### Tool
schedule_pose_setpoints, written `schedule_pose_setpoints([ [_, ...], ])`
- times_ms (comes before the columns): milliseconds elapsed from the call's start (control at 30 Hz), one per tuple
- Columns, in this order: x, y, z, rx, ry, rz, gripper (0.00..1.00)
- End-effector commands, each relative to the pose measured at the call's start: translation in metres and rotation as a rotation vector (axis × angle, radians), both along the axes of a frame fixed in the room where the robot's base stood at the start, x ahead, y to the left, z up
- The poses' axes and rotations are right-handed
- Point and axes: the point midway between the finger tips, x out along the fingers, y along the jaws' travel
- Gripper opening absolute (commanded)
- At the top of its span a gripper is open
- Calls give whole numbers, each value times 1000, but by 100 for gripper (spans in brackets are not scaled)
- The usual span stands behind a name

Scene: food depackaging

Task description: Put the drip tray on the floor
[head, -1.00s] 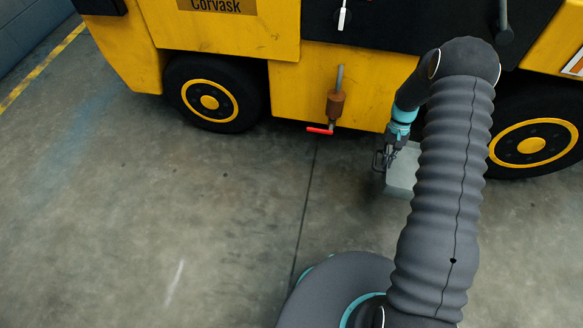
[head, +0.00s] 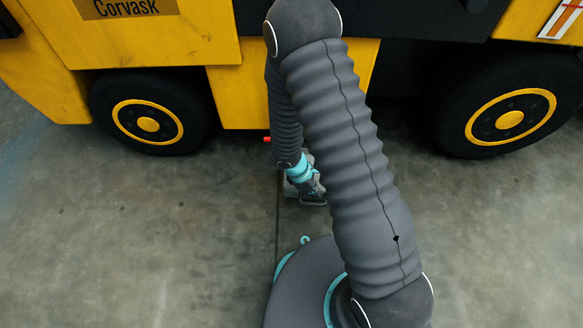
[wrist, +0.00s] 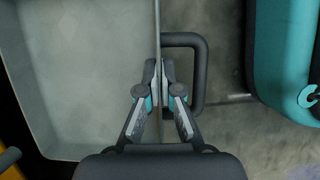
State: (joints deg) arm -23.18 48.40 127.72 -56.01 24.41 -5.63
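The drip tray is a shallow grey box; in the wrist view its pale inside (wrist: 85,75) fills the left. A dark handle (wrist: 202,75) sticks out from its right side. My gripper (wrist: 160,80) is shut on the tray's thin right wall, beside the handle. In the head view my gripper (head: 315,197) points down, close in front of the vehicle, and only a small part of the tray (head: 290,187) shows beside it. My arm hides the rest. I cannot tell whether the tray touches the floor.
A yellow vehicle (head: 40,60) with black wheels (head: 148,122) stands across the back. A red valve handle (head: 267,139) just shows beside my arm. Bare concrete floor (head: 120,230) is clear to the left, and more is open to the right (head: 490,240).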

Motion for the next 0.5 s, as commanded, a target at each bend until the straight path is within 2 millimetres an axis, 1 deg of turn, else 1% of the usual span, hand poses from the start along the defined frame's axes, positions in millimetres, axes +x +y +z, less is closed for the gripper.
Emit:
schedule_pose_setpoints([
  [133, -9, 5, -3, -1, -2, 57, 0],
  [267, -8, 10, -7, -1, -3, 76, 0],
  [367, 3, 18, -14, -1, -4, 77, 0],
  [500, 25, 32, -30, -1, -4, 75, 0],
])
